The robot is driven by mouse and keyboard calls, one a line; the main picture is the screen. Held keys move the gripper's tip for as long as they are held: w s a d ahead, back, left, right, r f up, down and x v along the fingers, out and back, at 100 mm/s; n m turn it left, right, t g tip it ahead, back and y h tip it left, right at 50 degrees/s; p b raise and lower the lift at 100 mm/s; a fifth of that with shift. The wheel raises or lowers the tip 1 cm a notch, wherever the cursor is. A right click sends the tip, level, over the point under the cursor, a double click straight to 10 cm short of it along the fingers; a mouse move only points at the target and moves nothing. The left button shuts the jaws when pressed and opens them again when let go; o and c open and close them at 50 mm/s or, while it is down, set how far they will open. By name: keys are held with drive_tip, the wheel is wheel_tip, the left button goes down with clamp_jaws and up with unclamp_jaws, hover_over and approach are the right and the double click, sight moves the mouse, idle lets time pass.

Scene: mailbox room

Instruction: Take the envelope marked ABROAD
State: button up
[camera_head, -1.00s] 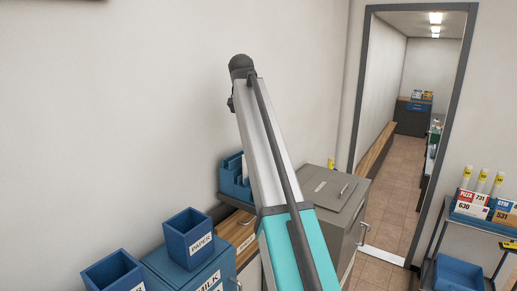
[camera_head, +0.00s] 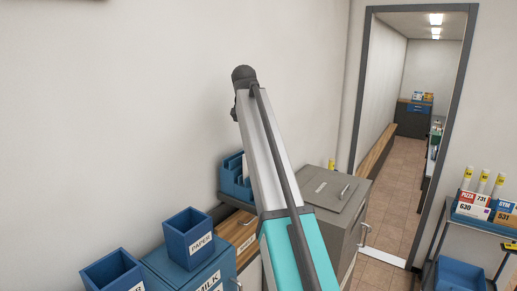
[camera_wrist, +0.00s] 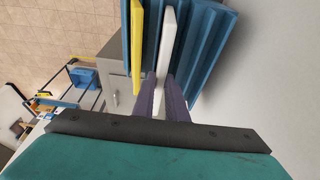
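In the wrist view my gripper (camera_wrist: 160,80) has its two dark purple fingers on either side of a white envelope (camera_wrist: 167,40), seen edge-on. The fingers look shut on it, with no clear gap. A yellow envelope (camera_wrist: 137,45) stands just left of it, outside the fingers. Both are at a blue slotted rack (camera_wrist: 205,40), whose walls run beside and behind them. No ABROAD marking is readable on either envelope. In the head view the rack (camera_head: 231,181) sits against the wall, partly behind my arm, and the gripper is hidden.
A grey cabinet (camera_head: 333,192) stands right of the rack. Blue bins, one labelled PAPER (camera_head: 188,238), stand in front of it. A doorway (camera_head: 405,150) opens to a corridor. A shelf (camera_head: 475,222) with tubes and labelled boxes is at the right.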

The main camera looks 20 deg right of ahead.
clamp_jaws()
drive_tip(key=shift+r, duration=0.15)
drive_tip(key=shift+w+r+p, duration=0.1)
drive_tip(key=shift+r+p, duration=0.4)
drive_tip(key=shift+r, duration=1.9)
